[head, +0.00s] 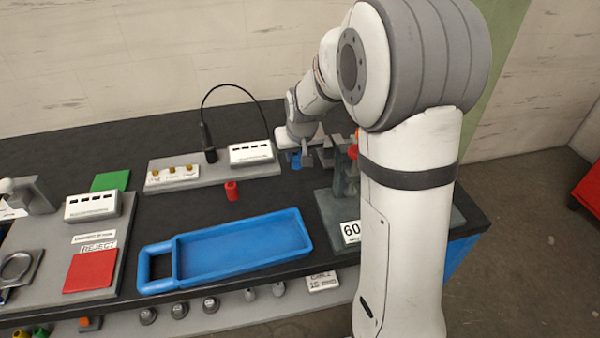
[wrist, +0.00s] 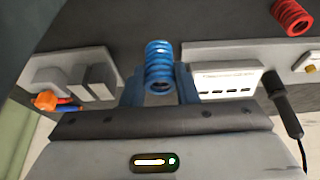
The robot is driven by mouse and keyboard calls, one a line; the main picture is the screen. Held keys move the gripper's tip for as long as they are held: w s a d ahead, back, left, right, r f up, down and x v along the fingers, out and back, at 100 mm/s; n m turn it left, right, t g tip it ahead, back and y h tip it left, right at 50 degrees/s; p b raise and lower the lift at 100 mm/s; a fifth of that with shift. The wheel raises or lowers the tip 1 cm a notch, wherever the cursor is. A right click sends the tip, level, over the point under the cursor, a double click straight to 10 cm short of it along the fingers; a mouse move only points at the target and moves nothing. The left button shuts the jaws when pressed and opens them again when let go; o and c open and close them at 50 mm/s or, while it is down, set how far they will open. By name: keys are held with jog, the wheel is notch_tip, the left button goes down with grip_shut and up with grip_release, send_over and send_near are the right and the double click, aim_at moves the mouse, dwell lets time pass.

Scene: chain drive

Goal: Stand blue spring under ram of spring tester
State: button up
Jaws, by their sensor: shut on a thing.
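The blue spring (wrist: 158,64) is gripped between the two fingers of my gripper (wrist: 158,76) in the wrist view, with one open end facing the camera. In the head view the blue spring (head: 295,161) shows as a small blue patch below my gripper (head: 300,153), left of the spring tester. The spring tester (head: 343,207) is a dark grey-green stand with a white "60" label and a red knob (head: 352,152). My arm covers its right side. I cannot make out the ram clearly.
A red spring (head: 232,190) stands on the dark bench behind a blue tray (head: 240,252). A grey board with a white display box (head: 251,152) and black probe (head: 208,142) lies at the back. A red reject pad (head: 90,270) is at left.

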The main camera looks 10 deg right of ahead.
aim_at(298, 163)
notch_tip(298, 163, down, 4)
jog(key=shift+w+d+r, duration=0.1)
jog(key=shift+d+r, duration=0.05)
jog(key=shift+f, duration=1.75)
jog(key=shift+f, duration=0.25)
jog(key=o, duration=1.1)
jog(key=shift+r, duration=0.1)
jog(key=shift+c, duration=0.2)
